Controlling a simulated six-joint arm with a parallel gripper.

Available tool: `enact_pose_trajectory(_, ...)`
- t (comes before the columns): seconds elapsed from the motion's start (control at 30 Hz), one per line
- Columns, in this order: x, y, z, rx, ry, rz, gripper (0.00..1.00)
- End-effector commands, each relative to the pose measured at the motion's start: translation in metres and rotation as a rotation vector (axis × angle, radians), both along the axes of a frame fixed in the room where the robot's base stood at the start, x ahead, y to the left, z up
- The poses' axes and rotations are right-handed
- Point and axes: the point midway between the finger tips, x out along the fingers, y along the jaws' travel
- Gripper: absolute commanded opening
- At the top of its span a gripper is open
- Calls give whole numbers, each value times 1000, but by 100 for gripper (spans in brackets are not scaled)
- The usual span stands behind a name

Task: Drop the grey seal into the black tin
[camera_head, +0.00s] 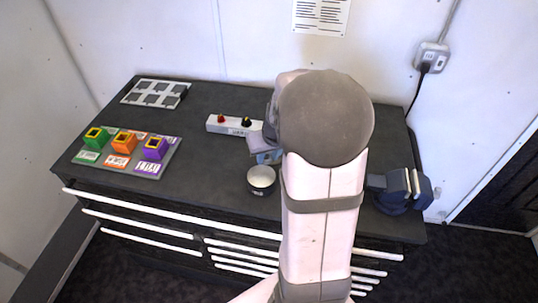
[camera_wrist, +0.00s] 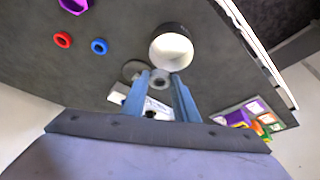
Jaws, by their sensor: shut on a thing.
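The black tin (camera_head: 261,180) stands open on the dark bench, with a pale inside. It also shows in the wrist view (camera_wrist: 171,50), just beyond my fingertips, and its inside looks empty. My gripper (camera_wrist: 160,80) is shut on the grey seal (camera_wrist: 159,79), a small ring held between the tips of the blue fingers. In the wrist view the seal is close to the near rim of the tin and does not overlap its opening. In the head view my gripper (camera_head: 265,154) is behind the tin, partly covered by my arm, and the seal cannot be made out.
A dark disc (camera_wrist: 135,70) lies beside the tin. Red (camera_wrist: 63,40) and blue (camera_wrist: 99,46) rings lie apart. A white block with knobs (camera_head: 234,125) is behind the tin. Coloured blocks sit on a board (camera_head: 170,163) at left. A vise (camera_head: 400,190) stands right.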

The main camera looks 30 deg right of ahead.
Motion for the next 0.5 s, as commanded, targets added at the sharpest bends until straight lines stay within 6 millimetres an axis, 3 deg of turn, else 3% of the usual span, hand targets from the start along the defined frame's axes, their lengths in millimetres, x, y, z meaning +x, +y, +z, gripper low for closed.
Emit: enact_pose_trajectory(0.5, 0, 0, -2, -1, 0, 92, 6)
